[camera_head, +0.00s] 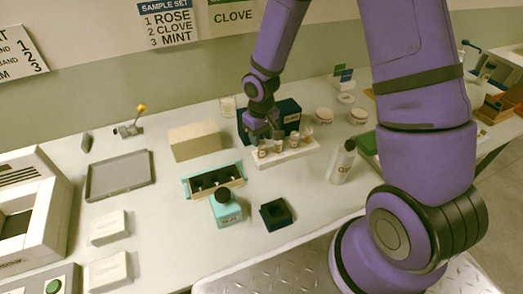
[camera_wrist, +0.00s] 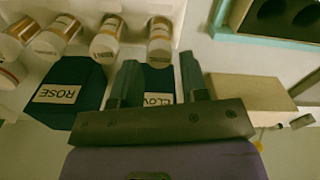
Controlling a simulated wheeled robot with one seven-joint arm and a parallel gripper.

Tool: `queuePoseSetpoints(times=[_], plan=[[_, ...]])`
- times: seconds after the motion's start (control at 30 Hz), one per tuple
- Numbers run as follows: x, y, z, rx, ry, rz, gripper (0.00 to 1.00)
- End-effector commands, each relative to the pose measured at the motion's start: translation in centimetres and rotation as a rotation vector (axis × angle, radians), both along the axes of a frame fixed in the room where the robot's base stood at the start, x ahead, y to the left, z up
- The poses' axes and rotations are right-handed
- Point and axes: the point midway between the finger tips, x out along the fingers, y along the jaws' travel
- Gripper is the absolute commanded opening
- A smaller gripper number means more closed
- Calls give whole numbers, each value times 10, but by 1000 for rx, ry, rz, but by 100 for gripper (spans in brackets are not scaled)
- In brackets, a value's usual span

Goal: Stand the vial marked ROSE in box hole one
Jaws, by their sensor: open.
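Several small amber vials with pale bands, such as one in the wrist view (camera_wrist: 107,37), stand in a white rack (camera_head: 290,155); I cannot read which is ROSE. My gripper (camera_head: 262,136) is open and empty at the rack's left end. In the wrist view its fingers straddle the space near one vial (camera_wrist: 159,31), without visible contact. A teal-edged box with dark holes (camera_head: 186,187) lies left of the rack; its holes look empty. It also shows in the wrist view (camera_wrist: 225,30). I cannot make out hole numbers.
Dark blue blocks behind the rack include one labelled ROSE (camera_wrist: 58,92) and one partly hidden, apparently CLOVE (camera_wrist: 158,84). A teal bottle (camera_head: 226,211), black holder (camera_head: 275,213), white bottle (camera_head: 342,165) and tan block (camera_head: 195,141) stand around. The sample sign (camera_head: 168,24) lists 1 ROSE, 2 CLOVE, 3 MINT.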

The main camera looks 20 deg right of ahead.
Motion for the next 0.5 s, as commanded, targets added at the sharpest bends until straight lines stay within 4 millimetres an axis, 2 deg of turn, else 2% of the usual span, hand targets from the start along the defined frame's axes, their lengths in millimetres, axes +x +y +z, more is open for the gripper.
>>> queuePoseSetpoints(times=[0.1, 0.23, 0.5], plan=[[-1, 0, -18, 0, 4, 1, 40], [0, 0, -31, 0, 2, 1, 40], [0, 0, -37, 0, 0, 0, 40]])
